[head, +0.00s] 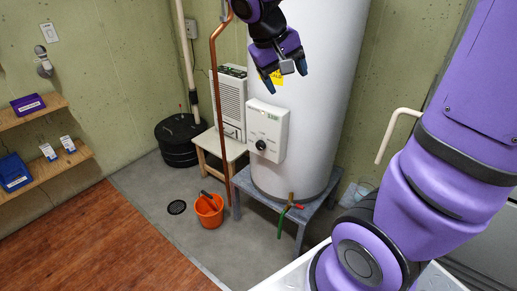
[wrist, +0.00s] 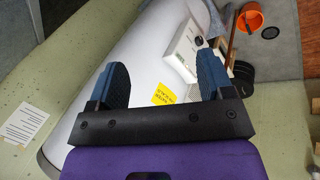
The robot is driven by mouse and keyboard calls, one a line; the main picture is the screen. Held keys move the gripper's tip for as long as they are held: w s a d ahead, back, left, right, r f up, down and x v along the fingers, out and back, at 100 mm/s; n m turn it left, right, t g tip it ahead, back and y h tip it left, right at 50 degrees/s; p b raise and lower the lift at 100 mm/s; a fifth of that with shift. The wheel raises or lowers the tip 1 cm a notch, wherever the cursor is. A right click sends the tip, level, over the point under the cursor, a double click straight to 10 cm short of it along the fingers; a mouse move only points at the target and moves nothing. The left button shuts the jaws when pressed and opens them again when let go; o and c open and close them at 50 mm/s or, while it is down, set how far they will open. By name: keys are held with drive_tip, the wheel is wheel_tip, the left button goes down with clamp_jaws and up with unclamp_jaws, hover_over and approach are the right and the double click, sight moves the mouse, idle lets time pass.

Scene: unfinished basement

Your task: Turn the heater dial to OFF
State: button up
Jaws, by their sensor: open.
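The heater dial (head: 261,145) is a black round knob on the white control box (head: 277,128), which is fixed low on the front of the tall white water heater (head: 325,70). The dial's setting is too small to read. My gripper (head: 284,82) is open and empty, above the control box and in front of the tank. In the wrist view my gripper (wrist: 160,85) has its blue fingers spread, with the tank behind them. The box (wrist: 182,50) shows there near the right finger, with a small part of the dial (wrist: 199,41) at its edge.
A copper pipe (head: 219,110) rises just left of the box. A dehumidifier-like white unit (head: 231,100) stands on a wooden stool (head: 212,143). An orange bucket (head: 209,211) is on the floor. A yellow label (wrist: 163,94) is on the tank.

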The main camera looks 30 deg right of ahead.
sight(259, 147)
drive_tip(key=w+d+f+g+h, duration=0.3)
drive_tip(key=w+f+h, duration=0.5)
drive_tip(key=w+f, duration=1.1)
drive_tip(key=w+f+n+t+h, duration=0.1)
drive_tip(key=w+f+t, duration=0.2)
drive_tip(key=f, duration=0.6)
drive_tip(key=w+f+n+t+h, duration=0.1)
drive_tip(key=w+f+t+h, duration=0.15)
drive_tip(key=f, duration=0.65)
drive_tip(key=w+f+n+t+h, duration=0.1)
drive_tip(key=w+f+t, duration=0.25)
drive_tip(key=f, duration=0.55)
drive_tip(key=shift+y, duration=0.25)
drive_tip(key=x, duration=0.9)
drive_tip(key=shift+d+r, duration=0.15)
drive_tip(key=shift+d, duration=0.2)
drive_tip(key=c, duration=0.9)
